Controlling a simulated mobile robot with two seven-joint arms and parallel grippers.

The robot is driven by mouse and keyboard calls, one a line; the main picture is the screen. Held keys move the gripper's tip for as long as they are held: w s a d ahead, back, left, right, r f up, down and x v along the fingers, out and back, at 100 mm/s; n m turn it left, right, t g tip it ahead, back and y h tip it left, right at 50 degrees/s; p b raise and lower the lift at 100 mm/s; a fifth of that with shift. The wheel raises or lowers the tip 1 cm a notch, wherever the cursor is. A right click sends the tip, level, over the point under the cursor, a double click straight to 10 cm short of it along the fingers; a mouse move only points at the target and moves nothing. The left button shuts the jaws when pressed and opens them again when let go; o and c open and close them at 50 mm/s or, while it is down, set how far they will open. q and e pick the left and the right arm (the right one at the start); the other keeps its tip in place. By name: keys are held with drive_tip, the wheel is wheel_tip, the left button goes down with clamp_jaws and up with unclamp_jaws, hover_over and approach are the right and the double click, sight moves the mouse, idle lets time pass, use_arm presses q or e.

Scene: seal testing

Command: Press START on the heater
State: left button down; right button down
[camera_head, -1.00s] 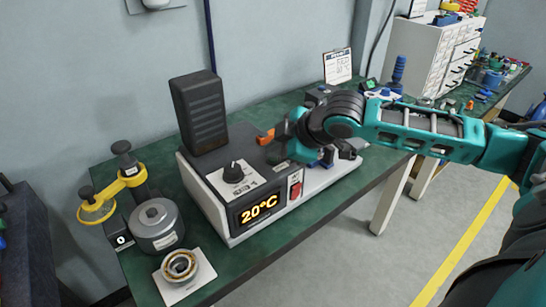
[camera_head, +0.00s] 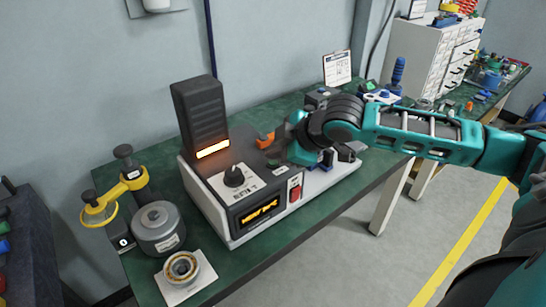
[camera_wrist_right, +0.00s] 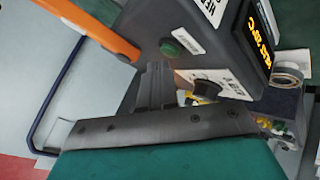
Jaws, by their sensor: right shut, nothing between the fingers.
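The heater (camera_head: 222,205) is a white and black box with a tall dark block (camera_head: 200,115); an orange strip glows at the block's foot. Its front display (camera_head: 260,211) shows orange text, too blurred to read; the display (camera_wrist_right: 262,32) also shows in the wrist view. A green button (camera_wrist_right: 172,47) sits on the dark top, just beyond my right fingertips, with a visible gap in the wrist view. My right gripper (camera_wrist_right: 155,72) is shut and empty; in the head view it is over the heater's right part, its fingers largely hidden. My left gripper is out of view.
An orange handle (camera_head: 265,140) is close to my gripper. A grey pot (camera_head: 158,228), yellow tool (camera_head: 98,215) and ring on a white card (camera_head: 182,268) stand at left on the green bench.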

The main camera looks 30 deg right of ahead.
sight(276, 164)
drive_tip(key=shift+r+p, duration=0.3)
drive_tip(key=shift+r, duration=0.1)
wheel_tip(276, 164, up, 2)
drive_tip(key=shift+r+p, duration=0.25)
drive_tip(key=shift+p, duration=0.15)
drive_tip(key=shift+r, duration=1.25)
